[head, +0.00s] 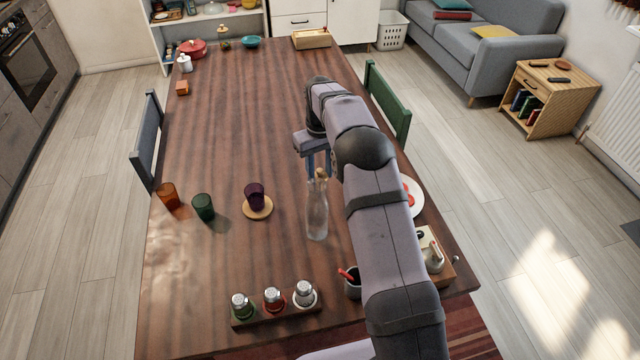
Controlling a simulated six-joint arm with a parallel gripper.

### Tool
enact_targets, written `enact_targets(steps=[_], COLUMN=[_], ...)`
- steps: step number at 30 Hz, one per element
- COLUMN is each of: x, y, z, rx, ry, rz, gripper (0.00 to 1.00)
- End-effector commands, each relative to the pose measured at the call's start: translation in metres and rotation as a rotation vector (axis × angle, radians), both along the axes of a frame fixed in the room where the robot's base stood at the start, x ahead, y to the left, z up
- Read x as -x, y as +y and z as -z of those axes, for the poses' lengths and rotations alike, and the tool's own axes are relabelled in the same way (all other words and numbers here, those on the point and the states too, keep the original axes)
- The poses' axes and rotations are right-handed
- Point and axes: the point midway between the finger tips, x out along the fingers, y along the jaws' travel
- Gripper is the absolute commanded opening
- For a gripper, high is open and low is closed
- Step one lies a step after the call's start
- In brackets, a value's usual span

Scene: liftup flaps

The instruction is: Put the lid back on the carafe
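A clear glass carafe (317,212) stands upright on the dark wooden table (235,130), just left of my arm. A small tan lid or stopper (321,173) shows at the top of its neck. I cannot tell whether it is seated in the neck or held just over it. My gripper (319,168) points down right above the carafe, with its two fingers around the level of the lid. The fingers look a little apart, but their tips are small and overlap the lid and neck, so their grip on the lid is unclear.
Left of the carafe are a purple cup (254,196) on a wooden coaster, a green cup (203,207) and an orange cup (167,196). A shaker rack (277,314) stands in front. A dark cup (352,285) and white plate (414,198) lie beside my arm. The table's middle left is clear.

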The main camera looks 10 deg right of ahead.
Motion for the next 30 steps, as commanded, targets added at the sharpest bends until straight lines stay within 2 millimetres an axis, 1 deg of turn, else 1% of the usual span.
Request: enact_targets(steps=[3,11,14,16,22,26,30], x=[-0.001,0.000,0.000,-0.001,-0.008,-0.012,-0.012], y=[0.000,0.000,0.002,0.004,0.010,0.012,0.016], z=[-0.013,-0.023,-0.030,-0.039,-0.087,-0.110,-0.140], rx=[0.000,0.000,0.000,-0.001,0.001,0.000,0.000], ry=[-0.003,0.000,-0.001,-0.002,-0.005,-0.003,-0.003], rz=[0.000,-0.001,-0.003,-0.006,-0.017,-0.022,-0.029], gripper=[0.14,0.14,0.14,0.14,0.14,0.14,0.14])
